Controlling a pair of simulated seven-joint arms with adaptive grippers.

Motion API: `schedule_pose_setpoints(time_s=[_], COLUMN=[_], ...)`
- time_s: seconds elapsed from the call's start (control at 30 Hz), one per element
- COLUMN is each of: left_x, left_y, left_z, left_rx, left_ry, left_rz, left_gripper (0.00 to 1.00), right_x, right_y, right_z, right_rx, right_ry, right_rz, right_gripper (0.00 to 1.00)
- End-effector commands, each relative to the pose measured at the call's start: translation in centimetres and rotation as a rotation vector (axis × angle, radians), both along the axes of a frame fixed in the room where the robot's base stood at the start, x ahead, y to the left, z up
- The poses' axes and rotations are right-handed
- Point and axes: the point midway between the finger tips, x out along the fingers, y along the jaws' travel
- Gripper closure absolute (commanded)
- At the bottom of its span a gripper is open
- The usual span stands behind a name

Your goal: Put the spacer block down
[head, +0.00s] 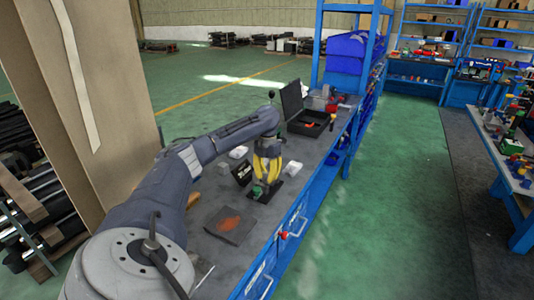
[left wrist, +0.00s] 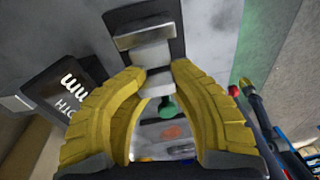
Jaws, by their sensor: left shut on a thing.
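My left gripper (head: 265,178) has yellow ribbed fingers and points down over the bench, above a small black base plate (head: 268,194). In the left wrist view its fingertips (left wrist: 157,76) are shut on a small pale grey block, the spacer block (left wrist: 157,84). A metallic block (left wrist: 146,32) on a dark plate lies just beyond the fingertips. A green round knob (left wrist: 168,108) shows between the fingers. I cannot tell whether the held block touches what is beneath it. In the head view the fingers hide the block. My right gripper is not in view.
A black box with white lettering (head: 243,173) stands left of the gripper. A dark mat with an orange patch (head: 234,222) lies toward the bench's near end. An open black case (head: 306,121) stands farther back. The bench's right edge is close.

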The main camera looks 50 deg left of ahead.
Motion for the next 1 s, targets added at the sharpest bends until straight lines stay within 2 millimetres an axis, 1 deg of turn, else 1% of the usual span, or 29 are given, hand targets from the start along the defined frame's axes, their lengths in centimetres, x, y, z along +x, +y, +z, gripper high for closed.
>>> schedule_pose_setpoints(time_s=[0.03, 0.13, 0.17, 0.33, 0.67, 0.77, 0.87, 1.0], left_x=[-0.2, -0.3, -0.3, -0.2, -0.2, -0.1, -0.1, 0.2], left_y=[-0.2, -0.2, -0.2, -0.2, -0.2, -0.2, -0.1, 0.2], left_z=[-0.9, -0.9, -0.9, -0.8, -0.7, -0.2, 0.8, 3.1], left_rx=[0.000, 0.000, 0.000, 0.000, -0.001, 0.000, -0.001, 0.001], left_ry=[0.014, 0.015, 0.015, 0.014, 0.011, 0.010, 0.008, 0.005], left_rz=[-0.001, -0.002, -0.002, -0.001, -0.001, -0.001, -0.001, 0.000], left_gripper=[1.00, 1.00, 0.74, 0.54, 0.54, 0.54, 0.54, 0.54], right_x=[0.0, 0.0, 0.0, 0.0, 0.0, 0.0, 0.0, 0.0], right_y=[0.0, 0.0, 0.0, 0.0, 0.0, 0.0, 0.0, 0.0], right_z=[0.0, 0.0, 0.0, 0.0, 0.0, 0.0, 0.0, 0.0], right_rx=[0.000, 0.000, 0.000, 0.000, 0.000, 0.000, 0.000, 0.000], right_ry=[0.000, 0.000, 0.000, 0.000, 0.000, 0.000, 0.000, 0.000], right_rz=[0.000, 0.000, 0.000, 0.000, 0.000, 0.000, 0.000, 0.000], right_gripper=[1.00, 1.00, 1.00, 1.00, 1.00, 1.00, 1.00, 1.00])
